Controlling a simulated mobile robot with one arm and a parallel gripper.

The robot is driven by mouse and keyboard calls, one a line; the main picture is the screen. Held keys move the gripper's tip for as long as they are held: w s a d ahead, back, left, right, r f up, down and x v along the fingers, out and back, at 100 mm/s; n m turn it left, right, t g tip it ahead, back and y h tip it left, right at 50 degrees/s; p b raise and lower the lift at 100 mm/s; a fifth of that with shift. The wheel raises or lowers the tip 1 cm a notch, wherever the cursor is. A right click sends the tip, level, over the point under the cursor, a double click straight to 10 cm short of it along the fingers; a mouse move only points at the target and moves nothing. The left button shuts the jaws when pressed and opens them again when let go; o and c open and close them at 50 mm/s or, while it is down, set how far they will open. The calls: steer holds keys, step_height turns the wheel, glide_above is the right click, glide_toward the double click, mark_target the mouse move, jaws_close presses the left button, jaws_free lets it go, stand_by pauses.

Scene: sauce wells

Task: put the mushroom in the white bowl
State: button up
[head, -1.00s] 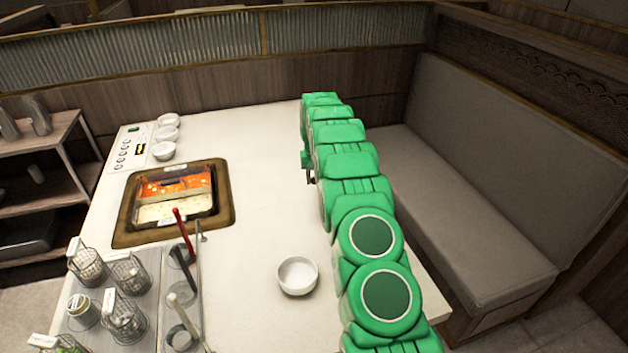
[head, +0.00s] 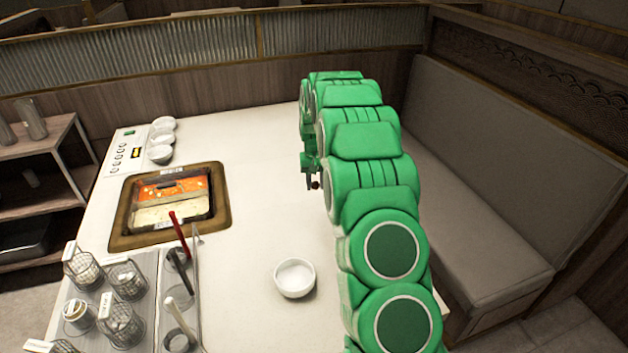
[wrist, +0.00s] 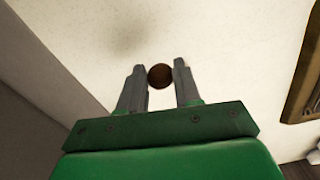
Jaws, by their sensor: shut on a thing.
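The mushroom (wrist: 160,76) shows in the wrist view as a small dark brown round shape between my fingertips. My gripper (wrist: 158,88) is shut on it; in the head view my gripper (head: 313,184) is over the right part of the table, and a small brown bit of the mushroom (head: 316,185) shows at its tips. The white bowl (head: 294,279) stands upright on the table at the front, below my gripper in the picture and left of my arm. It looks empty.
A hot pot with red and pale broth (head: 172,205) is set in the white table (head: 255,190). Several white bowls (head: 161,154) stand behind it. Wire baskets (head: 82,268) and a utensil holder (head: 180,300) are at the front left. A bench (head: 470,220) is at the right.

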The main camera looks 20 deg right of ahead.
steer(key=shift+s+a+r, duration=0.1)
steer(key=shift+s+r, duration=0.2)
steer(key=shift+s, duration=0.35)
steer(key=shift+s+a+r, duration=0.1)
steer(key=shift+s+r, duration=0.2)
steer(key=shift+s, duration=0.3)
